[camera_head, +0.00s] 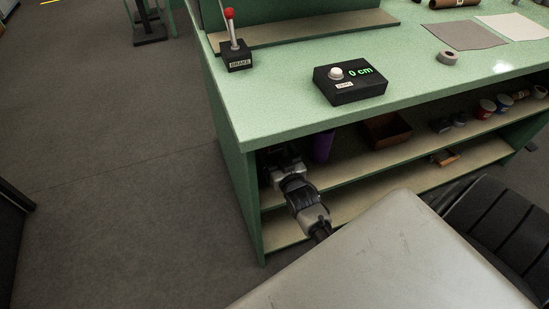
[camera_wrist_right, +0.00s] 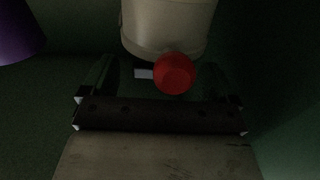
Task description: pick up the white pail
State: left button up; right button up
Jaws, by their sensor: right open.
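The white pail (camera_wrist_right: 168,25) shows at the top of the right wrist view, its upper part cut off by the frame. A round red part (camera_wrist_right: 174,73) is in front of its lower edge; I cannot tell whether it belongs to the pail. My right gripper (camera_wrist_right: 158,78) is open, its two fingers apart below the pail in that view. I see no hold on the pail. In the head view my right gripper (camera_head: 277,163) reaches into the left end of the upper shelf under the bench. The pail is hidden there. My left gripper is not in view.
A purple object (camera_head: 322,147) stands right of the gripper on the shelf, also in the wrist view (camera_wrist_right: 18,35). A brown bin (camera_head: 386,130) and several small cans are farther right. The green bench top (camera_head: 290,110) overhangs; its side panel (camera_head: 240,195) is close at left.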

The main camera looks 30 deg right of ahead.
jog(key=w, duration=0.3)
jog(key=shift+w+d, duration=0.3)
jog(key=shift+d, duration=0.05)
jog(key=shift+r, duration=0.1)
grip_shut()
